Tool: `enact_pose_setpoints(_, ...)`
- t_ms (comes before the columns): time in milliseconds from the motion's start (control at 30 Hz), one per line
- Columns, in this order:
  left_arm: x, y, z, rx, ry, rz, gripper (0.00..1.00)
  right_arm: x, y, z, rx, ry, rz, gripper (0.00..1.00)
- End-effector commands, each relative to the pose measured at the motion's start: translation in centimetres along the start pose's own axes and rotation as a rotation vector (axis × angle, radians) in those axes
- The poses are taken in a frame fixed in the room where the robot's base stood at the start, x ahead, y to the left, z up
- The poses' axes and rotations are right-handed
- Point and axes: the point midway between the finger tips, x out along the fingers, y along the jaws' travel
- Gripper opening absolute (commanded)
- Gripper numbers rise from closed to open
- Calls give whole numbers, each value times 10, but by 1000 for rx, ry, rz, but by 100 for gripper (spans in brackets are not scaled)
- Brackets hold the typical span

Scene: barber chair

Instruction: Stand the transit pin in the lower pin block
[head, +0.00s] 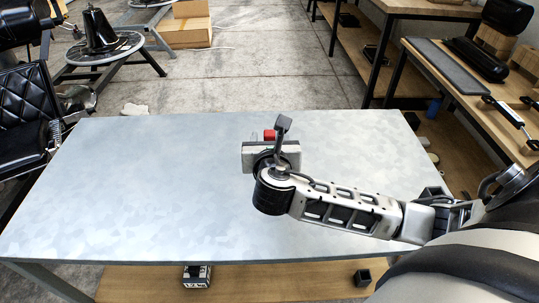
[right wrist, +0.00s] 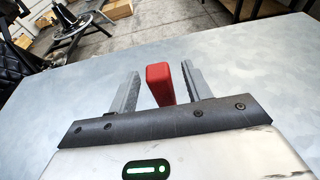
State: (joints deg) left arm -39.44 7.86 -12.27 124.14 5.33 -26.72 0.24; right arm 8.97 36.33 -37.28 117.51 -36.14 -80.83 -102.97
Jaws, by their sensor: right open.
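A red upright piece (head: 269,135), likely the transit pin, stands on the grey metal table top (head: 150,180) near its middle. In the right wrist view the red piece (right wrist: 159,84) is between the two grey fingers of my right gripper (right wrist: 161,79). The fingers are apart, with a visible gap on each side of the red piece. The lower end of the piece is hidden behind the gripper body. I cannot make out the lower pin block for certain; a small black block (head: 362,278) sits on the wooden lower shelf. My left gripper is out of view.
A labelled block (head: 196,275) is on the wooden lower shelf (head: 270,285), partly under the table's front edge. The table top around my right gripper is bare. A black barber chair (head: 25,110) stands at the left, and a wooden bench (head: 470,85) with tools at the right.

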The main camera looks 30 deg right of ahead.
Motion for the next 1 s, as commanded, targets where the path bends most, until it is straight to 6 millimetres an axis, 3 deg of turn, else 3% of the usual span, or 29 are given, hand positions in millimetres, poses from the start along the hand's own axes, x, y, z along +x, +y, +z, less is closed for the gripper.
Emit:
enact_pose_setpoints(200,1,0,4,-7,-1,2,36,25,-1,0,2,-2,-2,49)
enact_pose_setpoints(433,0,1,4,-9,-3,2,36,27,0,0,2,-1,0,49)
enact_pose_setpoints(467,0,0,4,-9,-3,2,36,26,-1,0,2,-1,0,46)
enact_pose_setpoints(633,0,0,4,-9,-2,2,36,26,-1,0,1,0,0,0)
enact_pose_setpoints(1000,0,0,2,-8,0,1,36,25,0,3,2,-2,0,0)
